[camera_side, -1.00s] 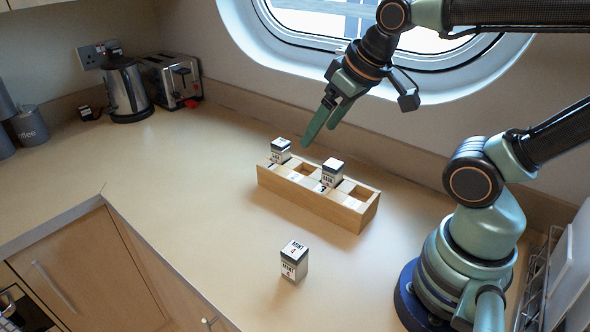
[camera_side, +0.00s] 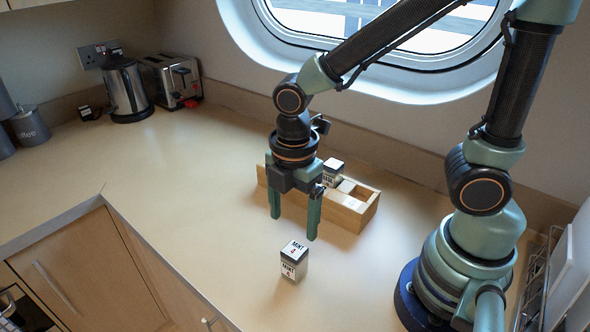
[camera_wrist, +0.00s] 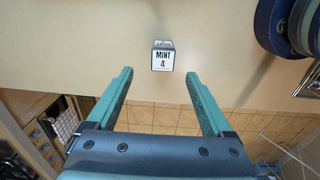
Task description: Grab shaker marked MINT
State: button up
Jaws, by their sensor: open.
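The shaker marked MINT (camera_side: 294,261) stands upright on the counter in front of the wooden rack, with a white top and a "4" under its name. In the wrist view the MINT shaker (camera_wrist: 163,56) is beyond the fingertips, roughly centred between them. My gripper (camera_side: 294,228) points down, open and empty, above and behind the shaker in the side view, apart from it. In the wrist view my gripper (camera_wrist: 160,75) shows both green fingers spread wide.
A wooden rack (camera_side: 352,208) stands behind, partly hidden by my gripper, with another shaker (camera_side: 333,172) in it. A kettle (camera_side: 127,90) and a toaster (camera_side: 172,80) stand at the back left. The counter left of the MINT shaker is clear.

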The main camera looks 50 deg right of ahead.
aim_at(295, 263)
jog(key=shift+a+f, duration=0.1)
jog(key=shift+f, duration=0.25)
jog(key=shift+s+f, duration=0.2)
jog(key=shift+f, duration=5.6)
grip_shut()
